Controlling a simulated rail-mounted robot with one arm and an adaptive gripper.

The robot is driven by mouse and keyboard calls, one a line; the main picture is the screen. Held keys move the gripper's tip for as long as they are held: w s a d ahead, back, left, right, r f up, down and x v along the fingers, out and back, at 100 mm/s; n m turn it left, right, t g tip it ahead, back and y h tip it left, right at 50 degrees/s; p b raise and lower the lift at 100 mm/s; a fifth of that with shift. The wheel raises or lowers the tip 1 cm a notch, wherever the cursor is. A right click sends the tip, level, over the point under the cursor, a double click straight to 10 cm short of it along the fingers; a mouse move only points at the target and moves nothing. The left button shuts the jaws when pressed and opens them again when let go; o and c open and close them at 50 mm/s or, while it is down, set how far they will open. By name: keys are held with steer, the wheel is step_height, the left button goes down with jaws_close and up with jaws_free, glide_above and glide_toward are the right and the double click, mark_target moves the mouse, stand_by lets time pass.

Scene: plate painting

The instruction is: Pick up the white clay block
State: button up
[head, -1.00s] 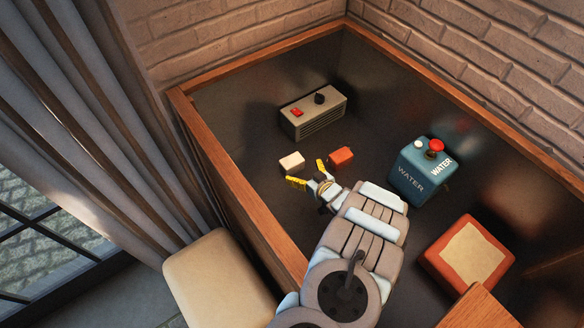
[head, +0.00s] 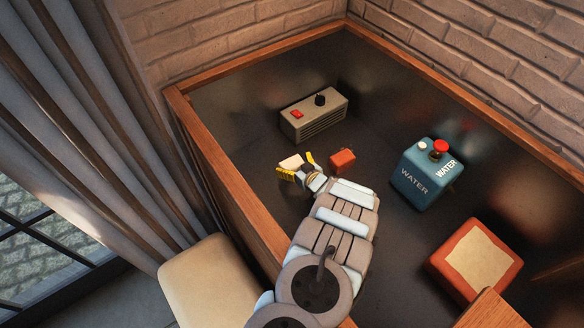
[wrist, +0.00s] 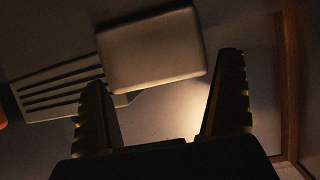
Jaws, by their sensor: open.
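The white clay block (head: 291,162) lies on the dark tabletop in the head view, partly hidden behind my gripper (head: 297,167). In the wrist view the block (wrist: 151,50) is a pale, rounded slab just beyond the fingertips, slightly left of the middle of the gap. My gripper also shows in the wrist view (wrist: 165,75), with its yellow-and-dark fingers spread and nothing held between them. I cannot tell whether a finger touches the block.
An orange-red block (head: 342,160) lies close to the right of my gripper. A grey box with a red switch and black knob (head: 314,118) stands behind. A blue water container (head: 424,176) and an orange, cream-topped block (head: 474,262) are to the right. A wooden rim (head: 228,185) borders the left side.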

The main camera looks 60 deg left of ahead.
mark_target(294, 164)
steer(key=c, duration=1)
steer(key=shift+d+r+p, duration=0.1)
steer(key=shift+r+p, duration=0.2)
steer(key=shift+r, duration=0.2)
step_height(294, 164, up, 3)
steer(key=shift+f+p, duration=0.2)
steer(key=shift+p, duration=0.35)
steer(key=r+p, duration=0.1)
steer(key=s+d+r+p, duration=0.1)
steer(key=p, duration=0.1)
steer(key=s+r+p, duration=0.1)
steer(key=shift+s+d+r, duration=0.1)
steer(key=shift+d+r, duration=0.1)
steer(key=shift+d, duration=0.1)
steer(key=shift+s+d+r+p, duration=1.05)
steer(key=shift+s+p, duration=0.5)
steer(key=shift+p, duration=0.15)
steer(key=shift+s+d+r+p, duration=1)
steer(key=shift+s+p, duration=0.55)
steer(key=shift+p, duration=0.2)
steer(key=shift+s+d+r+p, duration=0.95)
steer(key=shift+s+d+p, duration=0.1)
steer(key=shift+s+p, duration=0.6)
